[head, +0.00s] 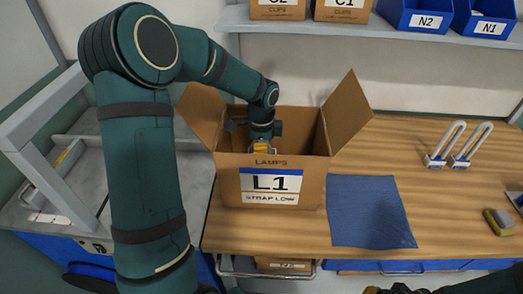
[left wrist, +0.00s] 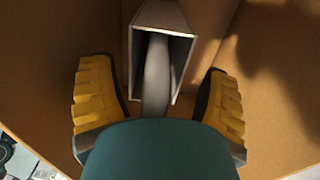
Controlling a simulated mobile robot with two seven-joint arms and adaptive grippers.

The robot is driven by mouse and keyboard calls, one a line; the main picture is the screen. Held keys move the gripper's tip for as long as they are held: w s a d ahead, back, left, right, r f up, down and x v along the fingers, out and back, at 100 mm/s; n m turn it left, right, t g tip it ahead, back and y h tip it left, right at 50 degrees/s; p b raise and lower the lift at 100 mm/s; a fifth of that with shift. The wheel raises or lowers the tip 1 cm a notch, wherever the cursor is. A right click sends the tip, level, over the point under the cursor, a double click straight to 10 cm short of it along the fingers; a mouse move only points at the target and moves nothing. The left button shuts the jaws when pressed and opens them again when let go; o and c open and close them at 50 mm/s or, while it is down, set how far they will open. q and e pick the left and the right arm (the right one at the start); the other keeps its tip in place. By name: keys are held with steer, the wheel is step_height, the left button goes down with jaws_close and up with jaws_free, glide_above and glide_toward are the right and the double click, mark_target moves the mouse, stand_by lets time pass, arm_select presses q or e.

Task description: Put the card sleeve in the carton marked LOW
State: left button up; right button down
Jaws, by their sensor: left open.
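The brown carton (head: 240,165) stands open on the table, with L1 and STRAP LOW on its front label. My left gripper (head: 262,148) reaches down inside it. In the left wrist view the card sleeve (left wrist: 180,15) is an open-ended angular sleeve inside the carton, with a grey curved tube (left wrist: 157,75) showing in its mouth. My left gripper's yellow fingers (left wrist: 160,98) are spread apart on either side, clear of the sleeve. In the head view the sleeve is hidden. Part of my right gripper (head: 400,289) shows at the bottom edge; its fingers are not clear.
A blue mat (head: 368,212) lies right of the carton. Two U-shaped lamps (head: 436,150) (head: 463,155) stand at the right. A yellow and grey block (head: 499,222) lies near the right edge. Blue bins (head: 418,18) (head: 484,22) and cartons (head: 278,8) (head: 343,9) sit on the shelf.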

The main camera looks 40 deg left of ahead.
arm_select(q)
step_height(320, 180, up, 12)
steer(key=shift+f+p, duration=0.1)
steer(key=shift+p, duration=0.55)
arm_select(e)
steer(key=shift+r, duration=0.75)
